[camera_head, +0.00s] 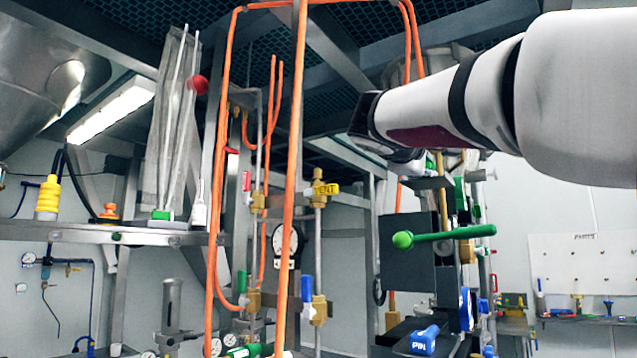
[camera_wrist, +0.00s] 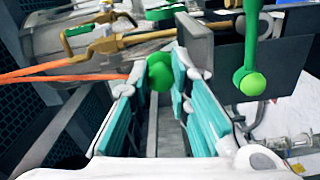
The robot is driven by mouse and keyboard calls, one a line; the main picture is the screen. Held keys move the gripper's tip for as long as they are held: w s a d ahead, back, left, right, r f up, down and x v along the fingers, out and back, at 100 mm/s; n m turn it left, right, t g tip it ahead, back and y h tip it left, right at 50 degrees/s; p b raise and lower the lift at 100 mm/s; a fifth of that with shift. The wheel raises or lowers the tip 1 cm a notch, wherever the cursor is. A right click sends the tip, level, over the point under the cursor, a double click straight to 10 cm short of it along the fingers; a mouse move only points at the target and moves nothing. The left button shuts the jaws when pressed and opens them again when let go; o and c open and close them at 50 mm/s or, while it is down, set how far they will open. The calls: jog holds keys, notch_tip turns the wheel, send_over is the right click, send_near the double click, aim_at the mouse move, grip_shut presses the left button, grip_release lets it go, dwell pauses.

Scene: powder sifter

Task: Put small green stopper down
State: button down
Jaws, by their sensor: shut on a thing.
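In the wrist view, my gripper (camera_wrist: 161,84) has its teal-padded fingers closed around the small green stopper (camera_wrist: 159,70) at the fingertips. Part of the stopper is hidden by the fingers. In the head view, my white arm reaches in from the upper right, and its wrist covers most of my gripper; I cannot make out the held stopper there.
A green lever with a ball end (camera_head: 404,240) sticks out before a dark plate (camera_head: 405,285); it also shows right of my fingers in the wrist view (camera_wrist: 252,82). Orange pipes (camera_head: 290,200) run vertically at centre. A metal shelf (camera_head: 85,235) stands left. A blue-handled part (camera_head: 424,340) sits below.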

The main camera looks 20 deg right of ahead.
jog(key=shift+w+f, duration=0.1)
jog(key=shift+f, duration=0.3)
jog(key=c, duration=1.8)
grip_release()
jog(key=shift+f, duration=0.1)
jog(key=shift+o, duration=0.2)
jog(key=shift+s+a+r+p, duration=0.1)
jog(key=shift+s+r+p, duration=0.1)
jog(key=shift+r+p, duration=0.5)
jog(key=b+v, duration=0.4)
jog(key=v, duration=0.7)
jog(key=s+a+f+g+y, duration=0.1)
jog(key=s+f+y, duration=0.15)
jog(key=f, duration=0.95)
jog(key=s+a+f+g+y, duration=0.15)
jog(key=f+y, duration=0.25)
jog(key=f, duration=0.8)
jog(key=s+a+f+m+g+y, duration=0.1)
jog(key=s+a+f+m+y, duration=0.1)
jog(key=f, duration=0.6)
jog(key=s+a+f+m+g+y, duration=0.1)
jog(key=s+a+f+y, duration=0.2)
jog(key=s+f, duration=0.3)
jog(key=s+a+f+m+g+y, duration=0.1)
jog(key=s+a+f, duration=0.3)
jog(key=f, duration=0.7)
jog(key=shift+s+f+m+y, duration=0.25)
jog(key=shift+s+m+y, duration=0.05)
jog(key=shift+m+y, duration=0.55)
